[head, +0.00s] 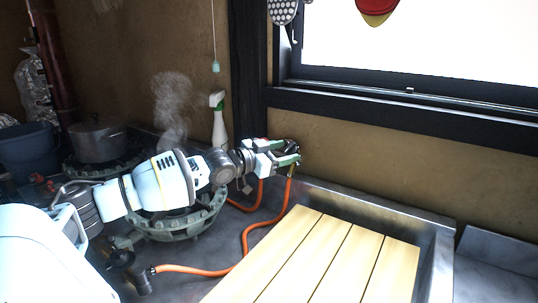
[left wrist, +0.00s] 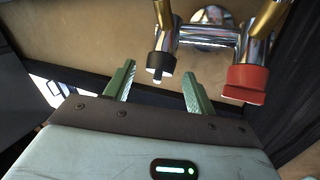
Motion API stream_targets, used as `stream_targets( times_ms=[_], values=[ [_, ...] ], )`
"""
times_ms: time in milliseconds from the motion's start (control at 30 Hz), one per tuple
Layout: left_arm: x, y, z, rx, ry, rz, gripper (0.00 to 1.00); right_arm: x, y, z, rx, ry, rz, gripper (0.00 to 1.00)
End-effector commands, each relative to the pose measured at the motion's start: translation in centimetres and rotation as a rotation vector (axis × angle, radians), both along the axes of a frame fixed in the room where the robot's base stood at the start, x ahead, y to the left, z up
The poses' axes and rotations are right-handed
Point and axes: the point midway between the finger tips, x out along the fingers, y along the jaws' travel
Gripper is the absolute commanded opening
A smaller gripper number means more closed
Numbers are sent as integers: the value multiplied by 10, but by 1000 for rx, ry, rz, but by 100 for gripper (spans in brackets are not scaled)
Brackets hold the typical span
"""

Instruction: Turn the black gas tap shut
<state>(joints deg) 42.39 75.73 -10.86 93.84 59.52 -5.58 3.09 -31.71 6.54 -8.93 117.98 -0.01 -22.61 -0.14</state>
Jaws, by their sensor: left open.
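The black gas tap (left wrist: 160,64) shows in the left wrist view as a dark knob on chrome pipework, with a short pale tip. In the head view the tap fitting on the wall (head: 292,146) is small, dark and partly hidden by my gripper. My left gripper (head: 294,152) is at the wall fitting, its jaws apart. In the left wrist view its two green fingers (left wrist: 158,88) lie either side of the black knob, which appears between or just beyond their tips. No touch is visible. My right gripper is not in view.
A red knob (left wrist: 244,84) is right of the black one. Orange hoses (head: 247,238) run below the arm. A slatted wooden board (head: 330,262) covers the sink. A spray bottle (head: 219,122), steam, a burner (head: 185,222) and a pot (head: 97,140) are behind or beside my arm.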

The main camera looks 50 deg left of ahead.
Motion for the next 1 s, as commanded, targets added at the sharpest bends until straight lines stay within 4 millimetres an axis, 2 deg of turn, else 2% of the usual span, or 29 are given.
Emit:
stream_targets(
  times_ms=[700,1000],
  values=[
    [-35,1,1,-1,2,-4,55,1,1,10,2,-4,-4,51],
    [-44,2,2,0,1,-3,55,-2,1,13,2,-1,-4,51]
  ],
)
